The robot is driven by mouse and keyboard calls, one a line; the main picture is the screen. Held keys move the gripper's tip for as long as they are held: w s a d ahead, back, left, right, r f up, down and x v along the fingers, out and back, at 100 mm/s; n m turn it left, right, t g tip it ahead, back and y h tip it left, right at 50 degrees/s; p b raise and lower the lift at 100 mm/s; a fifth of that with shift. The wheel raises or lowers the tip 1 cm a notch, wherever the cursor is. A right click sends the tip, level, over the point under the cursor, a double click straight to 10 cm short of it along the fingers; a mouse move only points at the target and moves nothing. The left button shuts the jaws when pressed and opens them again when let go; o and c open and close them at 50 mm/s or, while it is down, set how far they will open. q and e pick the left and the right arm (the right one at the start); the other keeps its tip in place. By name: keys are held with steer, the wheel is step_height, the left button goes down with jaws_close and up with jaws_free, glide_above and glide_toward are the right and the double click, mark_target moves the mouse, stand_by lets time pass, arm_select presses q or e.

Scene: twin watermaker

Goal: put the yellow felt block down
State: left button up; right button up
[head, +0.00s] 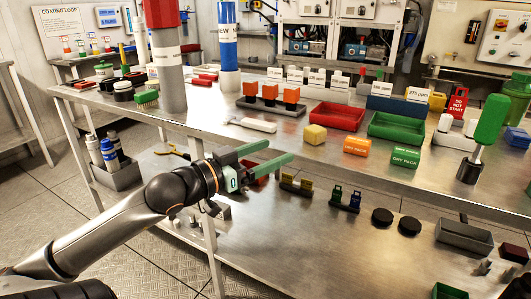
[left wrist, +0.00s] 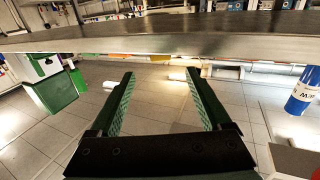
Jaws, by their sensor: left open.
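The yellow felt block (head: 315,134) rests on the upper steel tabletop (head: 240,133) in the head view, in front of a red tray and left of an orange block. My left gripper (head: 280,151) is open, its green fingers pointing right near the front edge of that tabletop, apart from the block and to its lower left. My right gripper is not in view.
A red tray (head: 338,116), a green tray (head: 397,127), an orange block (head: 356,146) and a green block (head: 405,156) stand near the yellow block. A green-handled tool (head: 490,120) stands at the right. The lower shelf (head: 330,235) holds small racks and black discs.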

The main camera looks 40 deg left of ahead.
arm_select(q)
steer(key=shift+s, duration=0.4)
steer(key=s+d+f+n+g+h, duration=0.35)
steer(key=d+f+n+h, duration=0.45)
steer(key=d+n, duration=0.7)
steer(key=s+d+r+m+t+h, duration=0.2)
steer(key=s+d+r+m+t, duration=0.2)
steer(key=m, duration=0.8)
steer(key=s+d+r+m+t+h, duration=0.2)
steer(key=s+d+r+m, duration=0.3)
steer(key=m, duration=0.8)
steer(key=shift+s+d+r+t+h, duration=0.3)
steer(key=shift+r+t, duration=0.15)
steer(key=shift+t, duration=0.4)
